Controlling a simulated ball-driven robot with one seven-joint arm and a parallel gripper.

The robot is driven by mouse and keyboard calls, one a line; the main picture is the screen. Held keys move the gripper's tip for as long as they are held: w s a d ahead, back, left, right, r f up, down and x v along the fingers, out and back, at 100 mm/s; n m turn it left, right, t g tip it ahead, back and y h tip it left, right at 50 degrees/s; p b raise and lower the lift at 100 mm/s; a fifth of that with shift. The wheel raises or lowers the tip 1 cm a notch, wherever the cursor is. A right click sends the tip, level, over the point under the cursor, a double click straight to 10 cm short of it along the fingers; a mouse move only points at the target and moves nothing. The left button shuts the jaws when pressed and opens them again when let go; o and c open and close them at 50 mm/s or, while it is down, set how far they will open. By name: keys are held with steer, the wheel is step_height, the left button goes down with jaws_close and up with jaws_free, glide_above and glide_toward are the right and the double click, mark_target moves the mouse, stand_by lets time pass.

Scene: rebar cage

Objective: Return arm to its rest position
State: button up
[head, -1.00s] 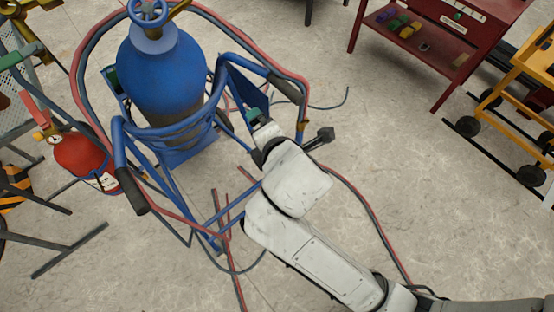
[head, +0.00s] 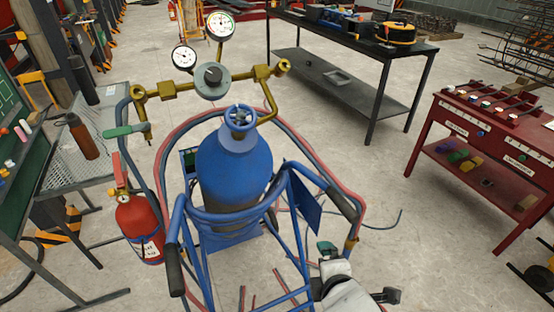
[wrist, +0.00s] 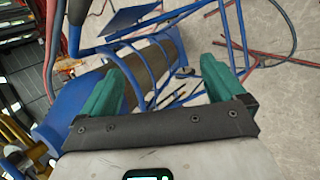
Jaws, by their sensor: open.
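My gripper (head: 327,248) is at the lower right of the head view, with a green fingertip showing beside the right handle of the blue cylinder cart (head: 305,235). My pale arm (head: 345,292) enters from the bottom edge. In the wrist view, the two green fingers of my gripper (wrist: 160,75) stand wide apart with nothing held between them. The cart's blue tubes (wrist: 150,50) show beyond and between the fingers; I cannot tell how close they are. A blue gas cylinder (head: 233,165) stands upright in the cart.
Red and dark hoses (head: 315,180) loop around the cart. A pressure gauge assembly (head: 212,82) rises above the cylinder. A fire extinguisher (head: 138,225) is at the left, a red tool cart (head: 437,170) at the right. Open floor (head: 370,185) lies between the cylinder cart and tool cart.

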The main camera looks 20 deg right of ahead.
steer(key=s+d+f+m+g, duration=0.2)
steer(key=s+f+m, duration=0.1)
steer(key=s+m, duration=0.2)
steer(key=s+d+f+m+g+y, duration=0.1)
steer(key=s+d+f+m+g, duration=0.2)
steer(key=s+m, duration=0.3)
steer(key=s+d+f+m+g+y, duration=0.1)
steer(key=s+d+f+m+g, duration=0.1)
steer(key=s+f+m, duration=0.3)
steer(key=s, duration=0.4)
steer(key=shift+d+g, duration=0.15)
steer(key=shift+g, duration=0.15)
steer(key=shift+f, duration=0.1)
